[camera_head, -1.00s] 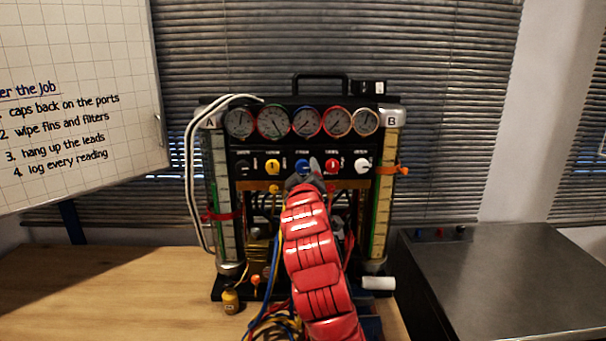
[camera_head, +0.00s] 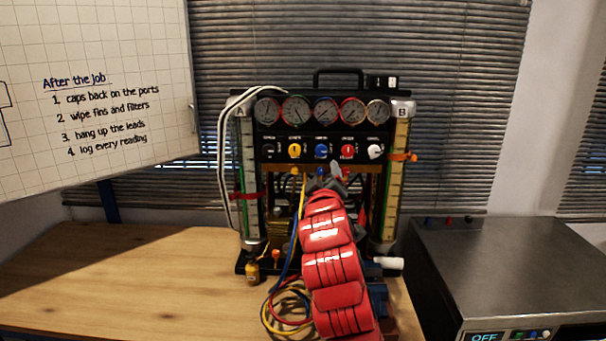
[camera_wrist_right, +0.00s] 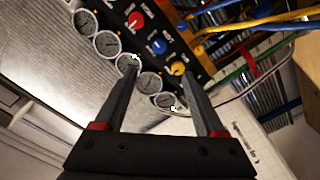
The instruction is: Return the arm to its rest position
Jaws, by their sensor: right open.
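My red right arm comes up from the bottom in the head view. Its gripper (camera_head: 336,168) is in front of the gauge rig (camera_head: 321,140), just below its row of knobs. In the right wrist view the right gripper (camera_wrist_right: 158,85) is open, with nothing between its two dark fingers. The gauges, the red knob (camera_wrist_right: 136,20), the blue knob (camera_wrist_right: 159,47) and the yellow knob (camera_wrist_right: 178,68) show beyond the fingers. The arm hides part of the rig's lower middle. My left gripper is not in view.
Coiled hoses (camera_head: 285,310) lie on the wooden bench (camera_head: 120,280) left of my arm. A metal-topped unit (camera_head: 510,270) stands to the right. The bench's left part is clear.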

